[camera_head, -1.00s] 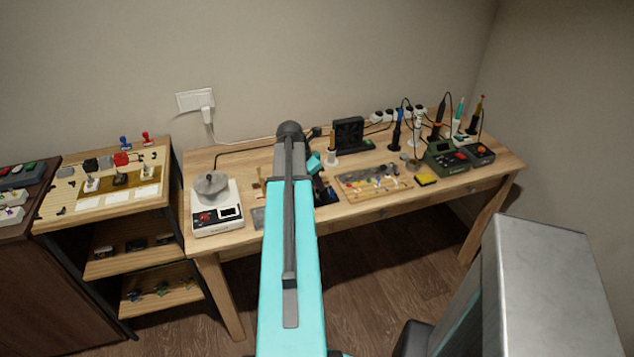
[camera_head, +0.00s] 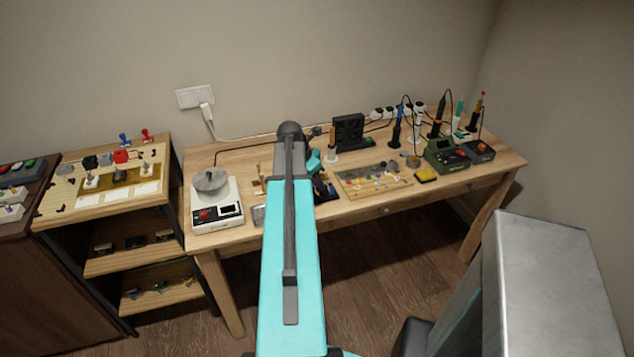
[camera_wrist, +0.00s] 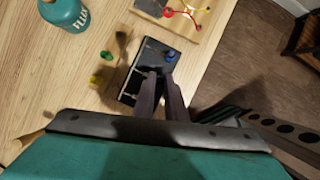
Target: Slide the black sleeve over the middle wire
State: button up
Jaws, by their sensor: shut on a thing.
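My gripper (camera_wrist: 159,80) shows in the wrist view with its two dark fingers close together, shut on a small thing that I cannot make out. The fingertips are over or beside a black device (camera_wrist: 130,88) with a blue knob (camera_wrist: 172,56). I cannot tell whether they touch it. I cannot pick out the black sleeve; it may be lost against the dark fingers and device. In the head view my arm hides the gripper. Thin red wire (camera_wrist: 178,12) shows on a wooden board (camera_wrist: 150,5) at the top of the wrist view. I cannot single out the middle wire.
A teal flux bottle (camera_wrist: 68,12) stands at the wrist view's upper left. On the workbench (camera_head: 350,212), a white hot plate (camera_head: 215,218) stands left, a black fan (camera_head: 348,130) at the back, and soldering tools and a green station (camera_head: 450,158) right. A shelf unit (camera_head: 125,264) stands left.

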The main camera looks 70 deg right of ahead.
jog(key=shift+f, duration=1.55)
dwell(1.6)
jog(key=o, duration=1.2)
jog(key=shift+c, duration=0.2)
jog(key=shift+r, duration=0.15)
notch_tip(320, 180, up, 9)
jog(key=p, duration=0.6)
jog(key=shift+p, duration=0.3)
dwell(0.5)
dwell(0.7)
